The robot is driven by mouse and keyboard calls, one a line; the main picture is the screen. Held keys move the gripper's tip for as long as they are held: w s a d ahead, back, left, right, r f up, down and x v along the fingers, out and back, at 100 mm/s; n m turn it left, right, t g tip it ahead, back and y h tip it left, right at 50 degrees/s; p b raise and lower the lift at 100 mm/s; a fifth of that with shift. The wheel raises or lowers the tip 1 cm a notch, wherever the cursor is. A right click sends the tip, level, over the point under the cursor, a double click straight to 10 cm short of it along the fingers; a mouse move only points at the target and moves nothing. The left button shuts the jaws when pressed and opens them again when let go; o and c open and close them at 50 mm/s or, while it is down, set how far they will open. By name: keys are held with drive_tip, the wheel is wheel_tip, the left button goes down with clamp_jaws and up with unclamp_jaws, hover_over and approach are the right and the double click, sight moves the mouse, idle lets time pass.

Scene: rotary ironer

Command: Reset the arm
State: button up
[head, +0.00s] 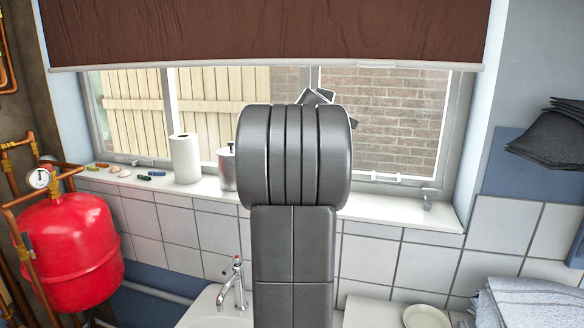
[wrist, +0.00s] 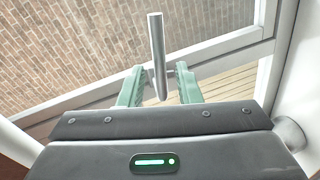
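My arm fills the middle of the head view, raised in front of the window, and hides my gripper there. In the wrist view my gripper (wrist: 158,88) has its two green fingers apart, with a clear gap on both sides of the middle. A grey metal rod (wrist: 157,50) shows upright between the fingers. I cannot tell what it belongs to, and neither finger visibly touches it. Beyond the fingers are a brick wall and a pale window frame, seen tilted.
The window (head: 390,110) is close behind my arm, under a brown blind (head: 260,30). A paper roll (head: 185,158) and a metal canister (head: 226,168) stand on the sill. A red tank (head: 70,250) is at left, a tap (head: 236,285) below, folded grey cloth (head: 530,300) lower right.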

drive_tip(key=shift+p+x, duration=0.45)
drive_tip(key=shift+x, duration=1.4)
drive_tip(key=shift+s, duration=0.1)
drive_tip(key=b+v, duration=0.4)
drive_tip(key=v, duration=1)
drive_tip(key=p+x, duration=0.4)
drive_tip(key=x, duration=1)
drive_tip(key=shift+f+m+b, duration=0.3)
drive_tip(key=shift+f+b, duration=0.05)
drive_tip(key=shift+a+m+y, duration=0.1)
drive_tip(key=shift+m+y, duration=0.2)
drive_tip(key=shift+m, duration=0.1)
